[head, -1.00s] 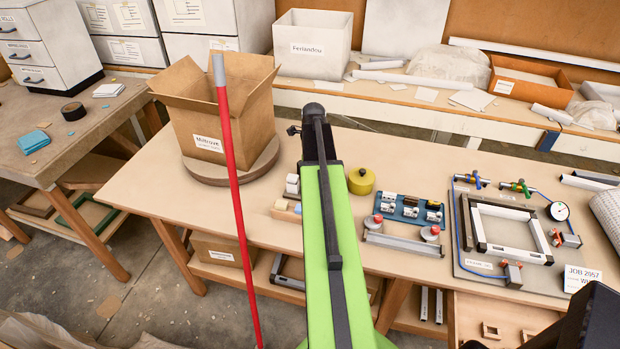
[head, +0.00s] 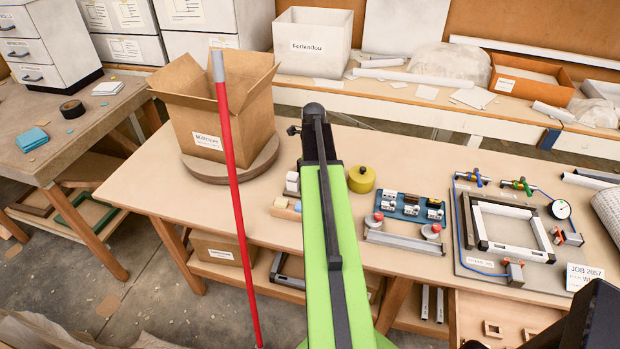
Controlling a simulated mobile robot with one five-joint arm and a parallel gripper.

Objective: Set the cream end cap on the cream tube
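I cannot pick out the cream end cap or the cream tube for certain. A blue rack (head: 411,209) on the workbench holds several small white and dark pieces, too small to tell apart. A frame of pale bars with black corners (head: 481,246) lies on a grey board at the right. Small pale blocks (head: 292,182) stand just left of my arm. My green arm reaches from the bottom centre over the workbench, ending in a black joint. My gripper's fingers do not show, and part of the bench is hidden behind the arm.
A cardboard box (head: 208,135) stands on a round turntable (head: 262,168) at the left. A red pole (head: 232,180) rises in front of it. A yellow round tin (head: 361,179) is right of my arm. A grey rail with red-topped clamps (head: 405,241) lies before the rack. The bench's front left is clear.

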